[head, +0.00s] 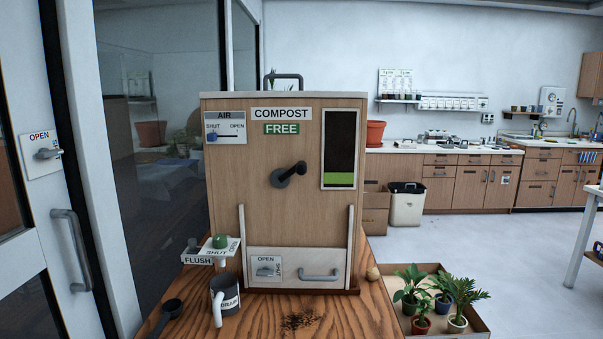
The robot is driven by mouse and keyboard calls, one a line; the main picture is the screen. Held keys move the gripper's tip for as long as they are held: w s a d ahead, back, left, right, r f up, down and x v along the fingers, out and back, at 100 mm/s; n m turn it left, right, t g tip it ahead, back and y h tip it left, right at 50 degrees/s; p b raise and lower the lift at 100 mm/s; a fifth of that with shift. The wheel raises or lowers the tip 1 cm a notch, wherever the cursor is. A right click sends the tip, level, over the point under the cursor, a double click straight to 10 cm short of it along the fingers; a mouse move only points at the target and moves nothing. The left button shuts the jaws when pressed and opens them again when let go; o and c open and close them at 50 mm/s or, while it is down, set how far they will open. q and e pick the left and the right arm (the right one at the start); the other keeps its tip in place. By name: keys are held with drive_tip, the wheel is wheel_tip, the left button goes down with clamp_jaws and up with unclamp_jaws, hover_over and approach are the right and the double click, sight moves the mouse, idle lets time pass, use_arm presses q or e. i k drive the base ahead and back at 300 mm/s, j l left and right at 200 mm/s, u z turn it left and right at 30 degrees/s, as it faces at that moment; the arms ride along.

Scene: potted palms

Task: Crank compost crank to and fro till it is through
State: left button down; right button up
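The wooden compost box (240,190) stands upright on a wooden table, with a "COMPOST" label and a green "FREE" sign (282,129) on its front. The dark compost crank (283,177) sits mid-front, its arm pointing up and right to a knob. A tall dark gauge (341,140) to its right shows green only at the bottom. The air slider (225,128) at upper left has its blue knob near "SHUT". A low drawer or hatch (296,266) has a latch plate and a grey handle. Neither of my grippers shows in the head view.
A tray of potted palms (470,322) is at right. A glass door (50,180) stands left.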

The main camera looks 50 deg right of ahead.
sight(300, 168)
drive_tip(key=i+l+z, duration=0.1)
drive_tip(key=z, duration=0.2)
drive_tip(key=i+l+z, duration=0.1)
drive_tip(key=l+z, duration=0.2)
drive_tip(key=i+j+z, duration=0.1)
drive_tip(key=z, duration=0.15)
drive_tip(key=i+j+z, duration=0.25)
drive_tip(key=k+l, duration=0.05)
drive_tip(key=l, duration=0.05)
